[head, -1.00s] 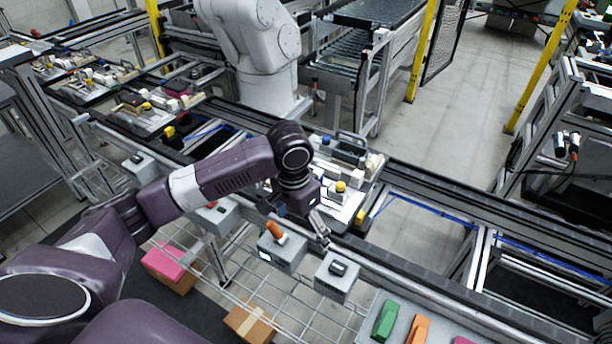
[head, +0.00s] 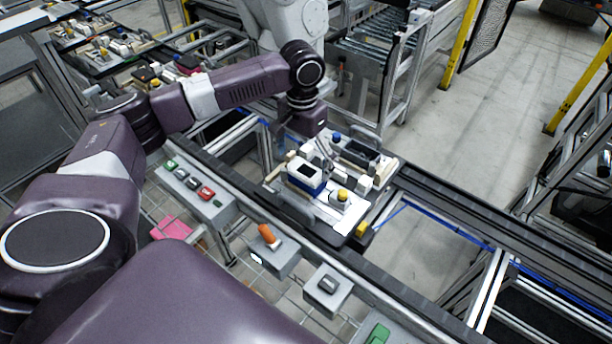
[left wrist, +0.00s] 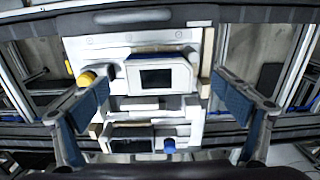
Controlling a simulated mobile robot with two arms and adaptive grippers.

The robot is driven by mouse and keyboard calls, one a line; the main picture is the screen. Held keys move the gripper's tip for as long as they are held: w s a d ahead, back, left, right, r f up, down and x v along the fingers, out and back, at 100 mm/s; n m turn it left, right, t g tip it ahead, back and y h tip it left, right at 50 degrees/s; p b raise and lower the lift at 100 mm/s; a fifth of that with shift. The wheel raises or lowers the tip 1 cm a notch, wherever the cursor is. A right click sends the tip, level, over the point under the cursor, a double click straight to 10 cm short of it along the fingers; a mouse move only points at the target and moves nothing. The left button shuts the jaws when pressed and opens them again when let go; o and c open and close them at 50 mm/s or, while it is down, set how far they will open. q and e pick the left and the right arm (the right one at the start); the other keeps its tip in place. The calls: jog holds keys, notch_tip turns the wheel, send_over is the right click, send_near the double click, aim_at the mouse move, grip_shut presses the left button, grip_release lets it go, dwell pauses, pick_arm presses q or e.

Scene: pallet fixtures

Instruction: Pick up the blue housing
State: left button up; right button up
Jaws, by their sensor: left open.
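The blue housing (head: 305,176) is a box with a white top, a dark window and blue lower sides. It sits on the near left part of the white pallet fixture (head: 330,211). My left gripper (head: 325,150) is open above the fixture, just behind the housing in the head view. In the left wrist view, the open fingers (left wrist: 160,90) stand wide on both sides, with the housing (left wrist: 185,76) between and beyond them. Nothing is held, and the fingers look apart from it. My right gripper is not in view.
A yellow knob (head: 342,195) stands right of the housing, and a blue knob (head: 336,136) is at the fixture's back. A black block (head: 361,152) is close behind. Button boxes (head: 327,287) line the conveyor's near side. The conveyor to the right (head: 450,217) is clear.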

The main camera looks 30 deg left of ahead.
aim_at(306, 170)
pick_arm(q)
jog(key=f, duration=0.1)
jog(key=f+p, duration=0.1)
jog(key=shift+w+d+f, duration=0.1)
jog(key=shift+w+f, duration=0.2)
jog(key=shift+w, duration=0.05)
notch_tip(306, 170, down, 2)
jog(key=shift+w, duration=0.15)
jog(key=c, duration=1.3)
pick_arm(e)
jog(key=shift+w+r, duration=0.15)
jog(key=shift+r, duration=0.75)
